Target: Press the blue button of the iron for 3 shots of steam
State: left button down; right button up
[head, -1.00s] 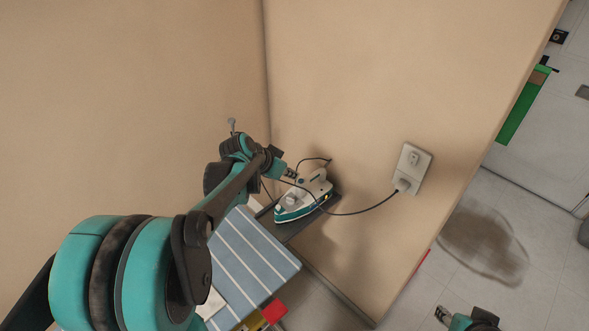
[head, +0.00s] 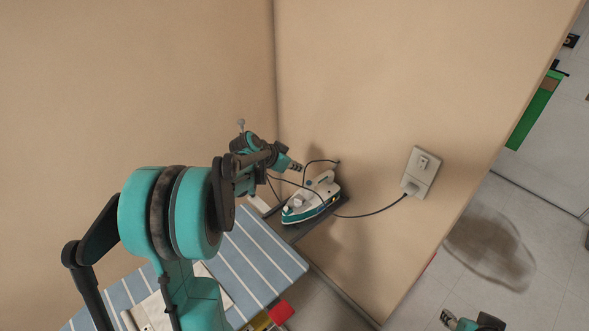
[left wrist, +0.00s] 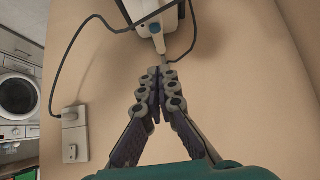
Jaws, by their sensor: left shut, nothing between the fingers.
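The iron (head: 312,202), white and teal, sits on a dark rest (head: 297,233) at the end of the striped ironing board. My left gripper (head: 299,167) is just up and left of the iron's handle, with its fingers shut and empty. In the left wrist view the shut fingertips (left wrist: 163,72) point at the iron's white and blue part (left wrist: 152,22) at the top edge; a small gap seems to show, but contact cannot be judged. I cannot pick out the blue button for certain. My right gripper (head: 448,318) shows partly at the bottom edge, small.
The striped ironing board (head: 255,255) lies below my left arm. The iron's dark cord (head: 372,212) runs to a wall socket (head: 420,172). Walls close in behind and right of the iron. A washing machine (left wrist: 18,95) stands at the left in the wrist view.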

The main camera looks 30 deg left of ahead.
pick_arm(q)
jog(key=b, duration=0.1)
send_over(309, 183)
jog(key=s, duration=0.1)
notch_tip(309, 183, down, 4)
jog(key=f, duration=0.3)
jog(key=f+b, duration=0.1)
jog(key=shift+s+a+f, duration=0.1)
jog(key=shift+a+f, duration=0.1)
jog(key=shift+a, duration=0.2)
